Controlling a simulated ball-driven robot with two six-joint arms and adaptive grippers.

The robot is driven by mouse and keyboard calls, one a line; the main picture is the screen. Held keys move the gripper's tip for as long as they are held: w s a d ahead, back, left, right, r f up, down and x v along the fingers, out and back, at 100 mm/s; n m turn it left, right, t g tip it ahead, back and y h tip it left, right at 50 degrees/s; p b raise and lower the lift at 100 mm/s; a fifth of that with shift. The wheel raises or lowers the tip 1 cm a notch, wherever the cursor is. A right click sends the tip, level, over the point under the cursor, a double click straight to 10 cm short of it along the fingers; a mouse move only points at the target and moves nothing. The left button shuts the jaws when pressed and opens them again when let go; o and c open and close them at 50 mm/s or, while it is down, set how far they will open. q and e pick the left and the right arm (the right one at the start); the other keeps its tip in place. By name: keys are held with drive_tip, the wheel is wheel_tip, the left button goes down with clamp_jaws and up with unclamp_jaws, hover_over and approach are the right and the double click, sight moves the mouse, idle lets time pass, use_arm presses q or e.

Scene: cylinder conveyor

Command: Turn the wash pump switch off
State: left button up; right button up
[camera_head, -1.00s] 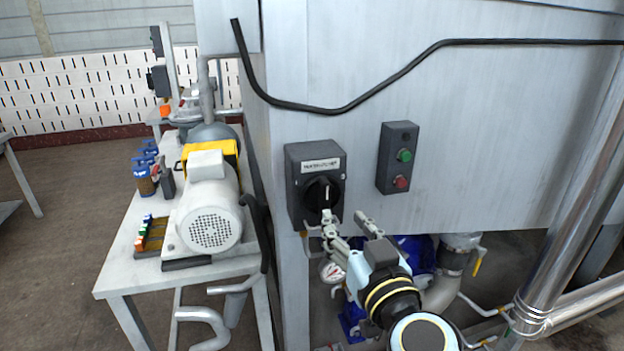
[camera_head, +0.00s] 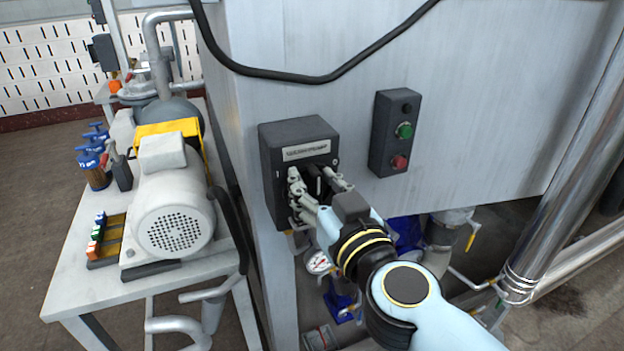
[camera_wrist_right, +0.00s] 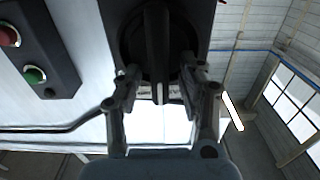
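The wash pump switch is a dark grey box (camera_head: 275,150) with a pale label (camera_head: 305,149) on the metal cabinet wall in the head view. Its black rotary knob (camera_wrist_right: 158,40) fills the top middle of the right wrist view, with its grip bar upright in that picture. My right gripper (camera_head: 312,182) is at the front of the knob, one finger on each side of it. In the wrist view the fingers (camera_wrist_right: 160,82) stand apart, with gaps seen beside the bar. The fingers partly hide the knob in the head view. My left gripper is not in view.
A button box (camera_head: 391,135) with green and red buttons is right of the switch. A black cable (camera_head: 290,76) hangs above. A motor (camera_head: 172,205) stands on a table at the left. A gauge (camera_head: 319,262) and pipes are below.

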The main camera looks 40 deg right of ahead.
drive_tip(key=shift+s, duration=0.1)
drive_tip(key=shift+c, duration=0.8)
clamp_jaws()
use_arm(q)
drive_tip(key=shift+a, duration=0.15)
